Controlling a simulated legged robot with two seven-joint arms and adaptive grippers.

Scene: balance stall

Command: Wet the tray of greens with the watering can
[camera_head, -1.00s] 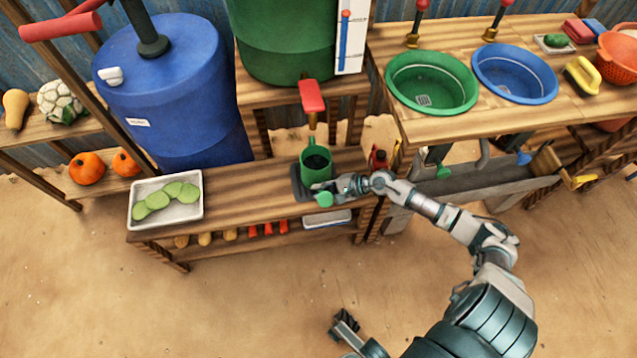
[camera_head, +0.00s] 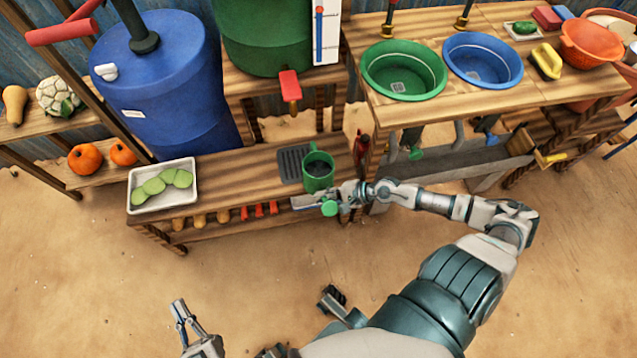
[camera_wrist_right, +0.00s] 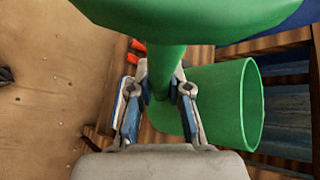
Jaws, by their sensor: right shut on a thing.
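The green watering can (camera_head: 318,181), with a dark opening on top, is at the front of the low bench, beside the dark grey drip mat (camera_head: 289,165). My right gripper (camera_head: 342,204) is shut on the can's green tube, between its body and a round green end (camera_head: 329,208). The tube between the fingers also shows in the right wrist view, with the can's body (camera_wrist_right: 222,105) beside it. Whether the can touches the bench is unclear. The white tray (camera_head: 178,198) holding green slices (camera_head: 160,184) sits at the bench's left end. My left gripper (camera_head: 183,311) is open and empty, low in front.
A blue barrel (camera_head: 165,85) stands behind the tray. A green tank with a red tap (camera_head: 290,87) is behind the mat. Green (camera_head: 403,70) and blue (camera_head: 483,60) basins sit on the right counter. The bench top between tray and mat is clear.

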